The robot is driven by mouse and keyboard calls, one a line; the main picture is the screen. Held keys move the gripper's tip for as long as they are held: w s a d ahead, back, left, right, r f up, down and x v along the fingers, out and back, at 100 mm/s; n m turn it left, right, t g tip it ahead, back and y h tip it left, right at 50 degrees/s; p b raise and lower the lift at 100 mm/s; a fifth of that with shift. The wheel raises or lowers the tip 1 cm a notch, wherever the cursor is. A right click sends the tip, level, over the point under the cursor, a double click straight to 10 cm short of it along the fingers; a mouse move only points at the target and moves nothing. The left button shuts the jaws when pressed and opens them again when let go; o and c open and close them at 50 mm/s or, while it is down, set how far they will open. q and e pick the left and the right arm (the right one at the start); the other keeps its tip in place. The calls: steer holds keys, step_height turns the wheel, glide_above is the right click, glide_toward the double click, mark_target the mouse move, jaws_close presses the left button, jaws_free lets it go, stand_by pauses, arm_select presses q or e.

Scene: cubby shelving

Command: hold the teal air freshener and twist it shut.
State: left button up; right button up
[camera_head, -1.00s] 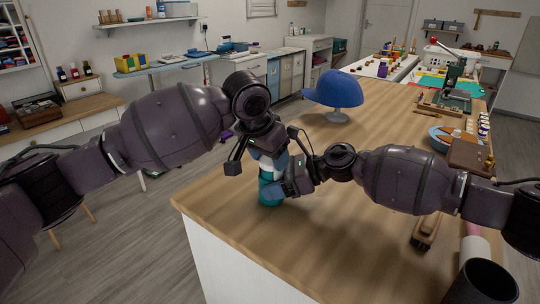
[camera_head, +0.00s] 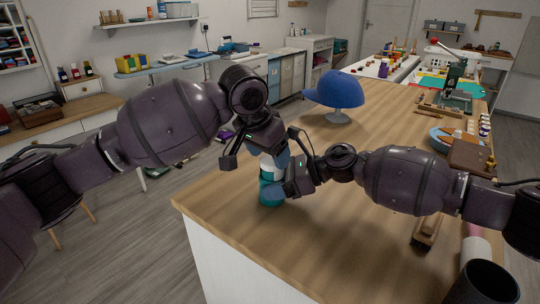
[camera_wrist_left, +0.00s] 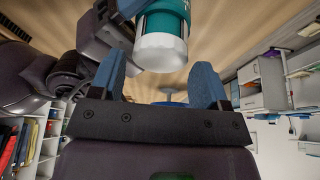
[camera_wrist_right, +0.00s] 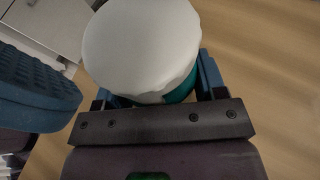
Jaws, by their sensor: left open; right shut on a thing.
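The teal air freshener (camera_head: 270,192) stands upright on the wooden worktop near its left corner, with a white top (camera_head: 268,167). My right gripper (camera_head: 284,188) is shut on its teal body from the right side. In the right wrist view the white top (camera_wrist_right: 143,45) fills the upper middle, with a strip of teal body (camera_wrist_right: 180,91) below it. My left gripper (camera_head: 262,158) is above the freshener, pointing down, open and empty. In the left wrist view the white top (camera_wrist_left: 160,52) sits just beyond the blue fingertips, apart from them.
A blue cap on a stand (camera_head: 335,90) is behind the freshener on the worktop (camera_head: 345,240). A blue bowl (camera_head: 440,138), a brown box (camera_head: 470,155) and a brush (camera_head: 425,230) are at the right. The middle of the worktop is clear.

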arm_select(q)
steer(key=v, duration=1.1)
steer(key=shift+f, duration=0.1)
arm_select(e)
steer(key=o, duration=1.1)
steer(key=shift+c, duration=0.2)
